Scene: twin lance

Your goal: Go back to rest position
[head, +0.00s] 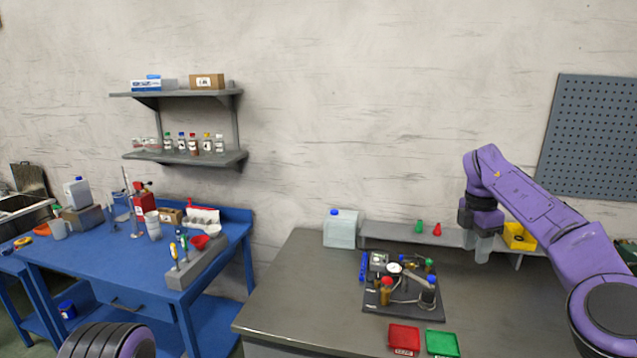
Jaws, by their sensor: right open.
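My right arm, purple, comes in from the right edge and bends down at its wrist. My right gripper (483,248) points down over the back part of the grey bench (290,300), in front of the low grey shelf (385,233). It is open, and I see nothing held in it. Its fingertips are small and pale in this view, so their exact height above the bench is unclear. My left gripper is not in view.
A black board (432,310) with a gauge and fittings sits on the bench. A red tray (404,338) and a green tray (442,344) lie in front. A yellow box (518,237) stands right of the gripper. The bench's left part is clear.

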